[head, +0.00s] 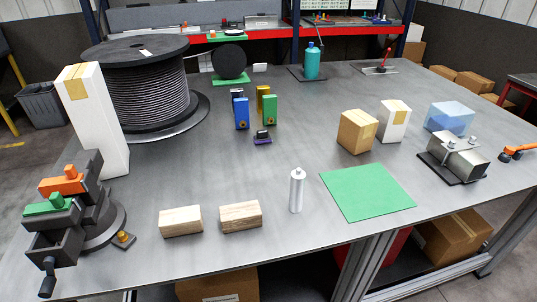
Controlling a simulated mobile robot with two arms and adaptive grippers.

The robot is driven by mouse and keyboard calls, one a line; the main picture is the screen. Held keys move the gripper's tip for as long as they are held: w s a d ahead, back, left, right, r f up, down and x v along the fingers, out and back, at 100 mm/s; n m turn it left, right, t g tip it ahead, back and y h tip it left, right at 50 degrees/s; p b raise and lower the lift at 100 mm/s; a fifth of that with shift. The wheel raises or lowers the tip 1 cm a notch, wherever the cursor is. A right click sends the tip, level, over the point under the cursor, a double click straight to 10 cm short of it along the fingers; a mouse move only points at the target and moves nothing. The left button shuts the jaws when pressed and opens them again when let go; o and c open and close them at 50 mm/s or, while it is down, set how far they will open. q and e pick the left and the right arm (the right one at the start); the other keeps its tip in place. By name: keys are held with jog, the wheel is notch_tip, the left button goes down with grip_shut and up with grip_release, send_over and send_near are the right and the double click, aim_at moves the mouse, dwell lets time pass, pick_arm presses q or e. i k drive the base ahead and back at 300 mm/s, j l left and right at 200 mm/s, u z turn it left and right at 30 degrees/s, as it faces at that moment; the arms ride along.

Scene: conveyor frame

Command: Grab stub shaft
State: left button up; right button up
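A silver cylinder with a narrower top end, which looks like the stub shaft (297,192), stands upright near the front middle of the table (240,165). It is just left of a flat green mat (366,190) and right of two wooden blocks. Nothing touches it that I can see. Neither of my grippers shows in the head view.
Two wooden blocks (240,216) lie left of the shaft. A vise (65,220) and a tall white box (97,125) stand at left, a large cable spool (140,85) behind. Cardboard boxes (357,131) and a metal block fixture (453,160) stand at right.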

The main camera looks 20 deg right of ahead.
aim_at(298, 178)
jog(key=l+u, duration=0.1)
jog(key=l, duration=0.45)
jog(key=k+l, duration=0.15)
jog(key=l, duration=0.35)
jog(key=l+u, duration=0.15)
jog(key=l, duration=0.4)
jog(key=k, duration=0.05)
